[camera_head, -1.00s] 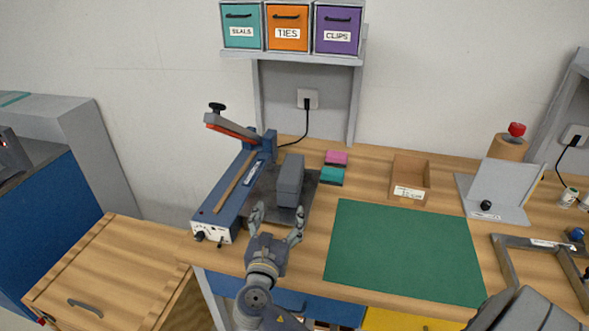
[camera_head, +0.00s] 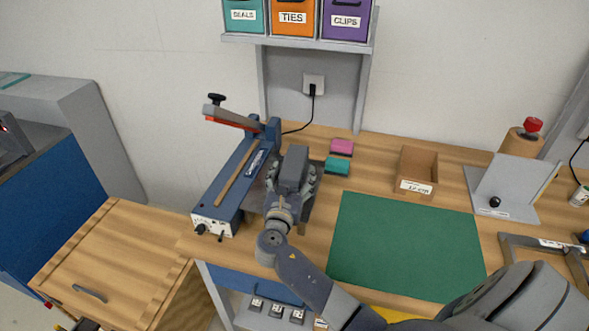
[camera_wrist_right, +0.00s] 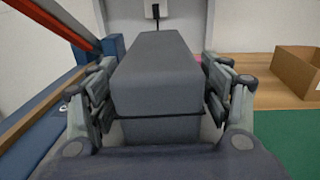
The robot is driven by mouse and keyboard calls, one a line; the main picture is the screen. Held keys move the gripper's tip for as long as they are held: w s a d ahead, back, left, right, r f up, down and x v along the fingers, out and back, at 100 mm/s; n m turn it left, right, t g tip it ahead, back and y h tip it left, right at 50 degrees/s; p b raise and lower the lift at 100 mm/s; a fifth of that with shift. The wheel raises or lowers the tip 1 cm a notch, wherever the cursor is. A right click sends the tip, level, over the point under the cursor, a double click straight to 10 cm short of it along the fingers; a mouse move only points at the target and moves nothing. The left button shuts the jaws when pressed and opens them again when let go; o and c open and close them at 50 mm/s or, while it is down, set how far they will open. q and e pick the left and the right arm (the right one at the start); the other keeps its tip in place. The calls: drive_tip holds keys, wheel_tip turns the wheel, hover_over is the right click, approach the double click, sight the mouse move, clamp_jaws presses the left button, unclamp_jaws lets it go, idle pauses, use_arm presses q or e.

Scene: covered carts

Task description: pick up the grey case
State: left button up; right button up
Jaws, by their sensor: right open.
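The grey case (camera_head: 293,164) stands on a dark plate (camera_head: 303,209) beside the blue sealing machine on the workbench. In the right wrist view the case (camera_wrist_right: 158,75) fills the middle, between my right gripper's fingers. My right gripper (camera_head: 291,182) is open, with one finger on each side of the case. In the wrist view the right gripper (camera_wrist_right: 160,105) shows small gaps between fingers and case, though contact lower down is hard to tell. The lower part of the case is hidden by the gripper in the head view. My left gripper is not in view.
The blue sealer (camera_head: 233,188) with its raised red-edged arm is close on the left. Pink (camera_head: 341,147) and teal (camera_head: 337,166) blocks lie right of the case. A cardboard box (camera_head: 417,172) and a green mat (camera_head: 405,245) are further right. A shelf with labelled bins is above.

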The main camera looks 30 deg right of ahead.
drive_tip(key=shift+x, duration=1.25)
drive_tip(key=shift+a, duration=0.1)
drive_tip(key=c, duration=1.5)
drive_tip(key=shift+o, duration=0.2)
drive_tip(key=shift+r, duration=0.15)
